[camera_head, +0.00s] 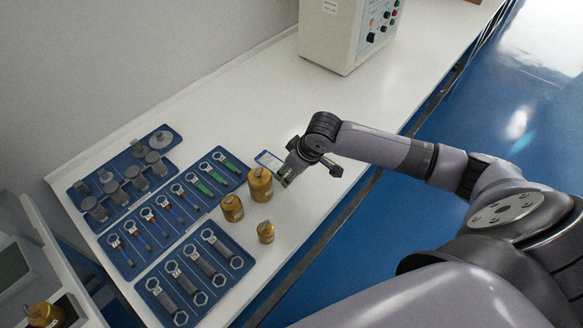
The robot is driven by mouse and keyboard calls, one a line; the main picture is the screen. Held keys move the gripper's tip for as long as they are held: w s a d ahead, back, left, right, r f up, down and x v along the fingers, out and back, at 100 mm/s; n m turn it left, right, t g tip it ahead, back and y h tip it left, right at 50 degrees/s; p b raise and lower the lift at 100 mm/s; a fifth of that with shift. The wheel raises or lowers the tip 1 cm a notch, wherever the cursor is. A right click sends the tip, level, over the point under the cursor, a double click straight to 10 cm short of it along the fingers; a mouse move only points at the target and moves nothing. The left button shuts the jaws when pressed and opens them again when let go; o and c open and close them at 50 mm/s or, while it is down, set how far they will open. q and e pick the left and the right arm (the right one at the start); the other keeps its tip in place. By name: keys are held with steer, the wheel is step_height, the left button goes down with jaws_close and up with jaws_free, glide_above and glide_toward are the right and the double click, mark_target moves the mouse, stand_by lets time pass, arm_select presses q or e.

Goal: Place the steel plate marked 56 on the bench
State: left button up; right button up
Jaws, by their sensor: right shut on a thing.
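My right gripper (288,176) is low over the white bench (330,112), just right of the tall brass weight. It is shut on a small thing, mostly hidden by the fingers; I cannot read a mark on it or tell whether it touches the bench. No plate with a readable 56 shows anywhere. My left gripper is not in view.
Brass weights (260,185) stand left of and below my gripper. A small blue-edged card (268,160) lies beside it. Blue trays (125,160) with grey pieces and ring-ended tools fill the left. A tester box (330,38) stands at the back. Bench between is clear.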

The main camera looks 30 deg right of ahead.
steer(key=o, duration=1.4)
steer(key=shift+f, duration=0.1)
steer(key=shift+c, duration=0.2)
steer(key=shift+r, duration=0.3)
steer(key=v, duration=1.2)
steer(key=shift+r, duration=0.35)
